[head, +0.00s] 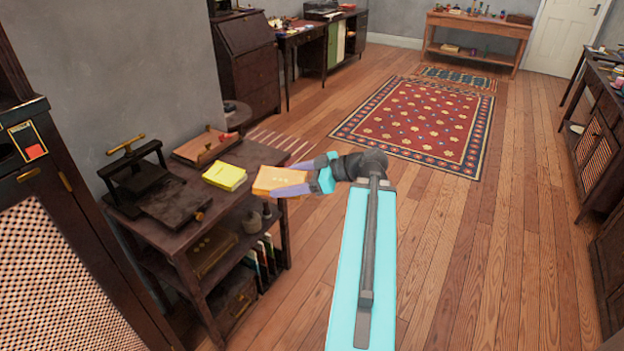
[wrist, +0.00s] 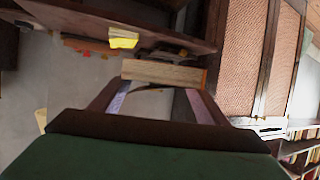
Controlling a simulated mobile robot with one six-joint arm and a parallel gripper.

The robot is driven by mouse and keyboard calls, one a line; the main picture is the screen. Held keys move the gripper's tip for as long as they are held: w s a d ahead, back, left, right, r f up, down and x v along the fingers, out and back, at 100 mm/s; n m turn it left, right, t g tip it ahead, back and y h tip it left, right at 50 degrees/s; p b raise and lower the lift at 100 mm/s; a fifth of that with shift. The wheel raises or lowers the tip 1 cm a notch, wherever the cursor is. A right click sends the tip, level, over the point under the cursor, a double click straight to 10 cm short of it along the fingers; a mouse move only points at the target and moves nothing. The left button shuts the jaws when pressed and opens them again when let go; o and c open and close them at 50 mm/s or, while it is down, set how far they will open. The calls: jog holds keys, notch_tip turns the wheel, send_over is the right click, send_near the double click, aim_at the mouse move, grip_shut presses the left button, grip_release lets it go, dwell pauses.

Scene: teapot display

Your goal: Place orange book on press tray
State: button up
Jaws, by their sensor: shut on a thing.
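The orange book (head: 280,180) is in my gripper (head: 284,181), held at the right end of the dark side table, level with or a little above its top. In the wrist view the book (wrist: 163,73) shows its pale page edge, with a bit of orange at the right, between the two fingers (wrist: 160,95). The black press (head: 133,172) with a brass handle stands at the table's left end. Its flat dark tray (head: 172,204) extends in front of it and looks bare. The book is apart from the tray.
A yellow book or pad (head: 225,176) lies on the table (head: 258,152) between the tray and my gripper. A reddish-brown wooden piece (head: 203,147) lies behind it. A dark cabinet (head: 50,230) stands left; floor to the right is clear.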

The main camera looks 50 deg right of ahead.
jog(key=w+a+f+n+g+y+b, duration=0.1)
jog(key=w+a, duration=0.3)
jog(key=a, duration=0.6)
jog(key=w+a+f+n+g+y+b, duration=0.1)
jog(key=w+a, duration=0.4)
jog(key=a, duration=0.6)
jog(key=w+a+f+n+g+y+b, duration=0.2)
jog(key=w+a+f+n+b, duration=0.1)
jog(key=a, duration=0.8)
jog(key=shift+w+a+f+b, duration=0.15)
jog(key=shift+w+b, duration=0.15)
jog(key=shift+w, duration=0.15)
jog(key=shift+w+a+f+b, duration=0.1)
jog(key=shift+w+f+b, duration=0.05)
jog(key=shift+w+b, duration=0.2)
jog(key=shift+w+a, duration=0.15)
jog(key=shift+w, duration=0.1)
jog(key=shift+w+m+t, duration=0.2)
jog(key=shift+m+t, duration=0.1)
jog(key=shift+d, duration=0.2)
